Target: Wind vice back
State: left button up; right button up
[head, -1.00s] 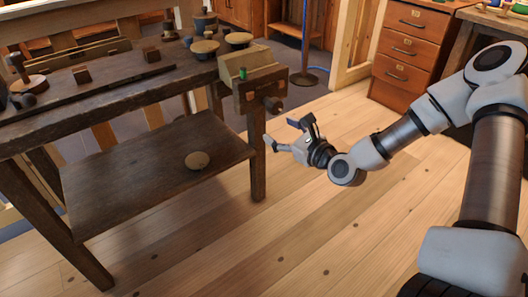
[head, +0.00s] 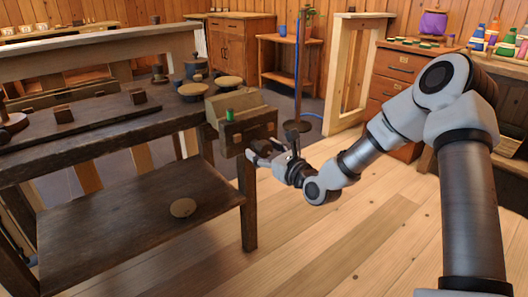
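The wooden vice (head: 252,132) is fixed at the right end of the dark workbench (head: 110,138). A small green piece (head: 230,115) shows at its jaws. My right gripper (head: 272,147) is just in front of and below the vice's front jaw. Its fingers look spread, one pale and one dark. The dark screw end of the vice is mostly hidden at the gripper, and I cannot tell whether the fingers touch it. My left gripper is not in view.
Round-topped pieces (head: 193,90) stand on the bench near the vice. A round piece (head: 183,208) lies on the lower shelf (head: 110,240). A blue pole (head: 299,60) stands behind the gripper. A drawer cabinet (head: 398,68) stands at the right. The front floor is clear.

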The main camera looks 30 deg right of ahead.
jog(key=c, duration=0.9)
jog(key=shift+n, duration=0.5)
